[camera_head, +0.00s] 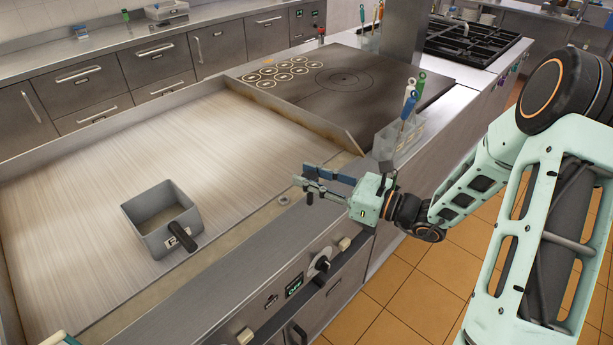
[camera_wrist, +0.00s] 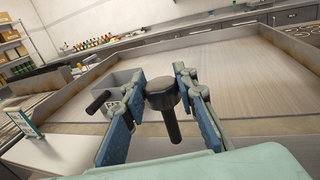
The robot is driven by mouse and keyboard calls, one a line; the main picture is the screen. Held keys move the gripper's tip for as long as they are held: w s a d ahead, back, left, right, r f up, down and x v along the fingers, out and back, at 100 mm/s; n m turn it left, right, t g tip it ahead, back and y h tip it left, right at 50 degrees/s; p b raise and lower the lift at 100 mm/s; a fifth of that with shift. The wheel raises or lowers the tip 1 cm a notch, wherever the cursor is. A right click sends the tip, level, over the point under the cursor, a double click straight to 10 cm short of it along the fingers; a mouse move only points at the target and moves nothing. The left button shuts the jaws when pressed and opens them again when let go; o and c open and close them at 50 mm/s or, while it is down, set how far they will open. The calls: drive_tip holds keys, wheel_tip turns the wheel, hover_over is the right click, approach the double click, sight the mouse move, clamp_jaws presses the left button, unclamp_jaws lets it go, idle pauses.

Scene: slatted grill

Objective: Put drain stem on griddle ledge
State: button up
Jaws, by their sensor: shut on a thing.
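The drain stem (camera_wrist: 164,98) is a dark piece with a wide round head and a thin rod pointing down. In the wrist view it sits between the two blue fingers of my gripper (camera_wrist: 159,76), which is shut on it. The griddle ledge (camera_head: 225,258) is the flat metal strip along the front of the griddle. A small grey round fitting (camera_head: 283,199) lies below and left of my fingers.
A grey box with a black handle (camera_head: 150,231) stands on the griddle plate (camera_head: 110,150). A clear holder with utensils (camera_head: 398,138) stands close behind my gripper, by the dark hotplate (camera_head: 375,98). Much of the ledge is clear.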

idle(0.4)
wheel_tip(320, 180, up, 3)
drive_tip(key=shift+f+p, duration=0.15)
drive_tip(key=shift+p, duration=0.9)
drive_tip(key=shift+r, duration=1.2)
drive_tip(key=shift+d, duration=0.1)
